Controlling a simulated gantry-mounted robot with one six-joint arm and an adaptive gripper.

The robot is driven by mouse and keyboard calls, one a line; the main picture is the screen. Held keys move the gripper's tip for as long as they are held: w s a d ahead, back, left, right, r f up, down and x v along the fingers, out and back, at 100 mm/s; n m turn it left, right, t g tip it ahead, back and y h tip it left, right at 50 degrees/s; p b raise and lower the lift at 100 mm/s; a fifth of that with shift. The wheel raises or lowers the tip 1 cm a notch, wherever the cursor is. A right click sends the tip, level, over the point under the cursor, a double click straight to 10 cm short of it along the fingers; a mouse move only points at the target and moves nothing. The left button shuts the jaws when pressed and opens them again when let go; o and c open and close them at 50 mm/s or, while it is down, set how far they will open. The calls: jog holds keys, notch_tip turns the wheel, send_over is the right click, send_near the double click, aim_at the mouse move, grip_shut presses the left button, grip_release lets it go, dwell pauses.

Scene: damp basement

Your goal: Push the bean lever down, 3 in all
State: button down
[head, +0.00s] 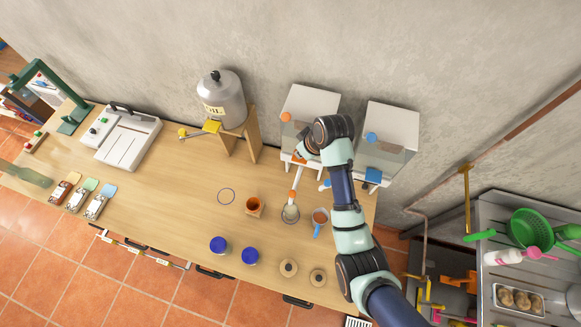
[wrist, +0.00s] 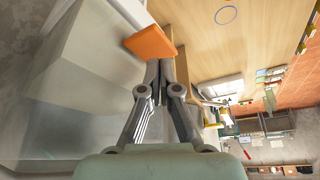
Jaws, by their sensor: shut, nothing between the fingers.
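An orange lever paddle (wrist: 150,43) sticks out from the dispenser in the wrist view. My gripper (wrist: 160,66) is shut and empty, its fingertips right beside the paddle's lower edge; contact is unclear. In the head view my gripper and wrist partly hide the front of the orange-knob dispenser. The other dispenser has a blue paddle (head: 373,176).
A blue-handled cup (head: 319,219), a small brown cup (head: 253,204) and two blue-lidded jars (head: 218,244) stand nearby. The oil drum (head: 221,98) is left.

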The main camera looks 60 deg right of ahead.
notch_tip(320, 180, up, 6)
jog(key=shift+f, duration=0.15)
dwell(0.7)
jog(key=w+a+r+n+t, duration=0.1)
jog(key=w+a+r+t, duration=0.15)
jog(key=w+a, duration=0.45)
jog(key=w+a+r+n+t, duration=0.1)
jog(key=w+a+r, duration=0.25)
jog(key=a, duration=0.65)
jog(key=a+r+n+t+y, duration=0.1)
jog(key=a+r, duration=0.3)
jog(key=a, duration=0.7)
jog(key=s+a+r+n+t, duration=0.1)
jog(key=a+r+t, duration=0.3)
jog(key=a, duration=0.7)
jog(key=shift+a+r+y, duration=0.3)
jog(key=shift+r+y, duration=0.1)
jog(key=shift+r, duration=0.1)
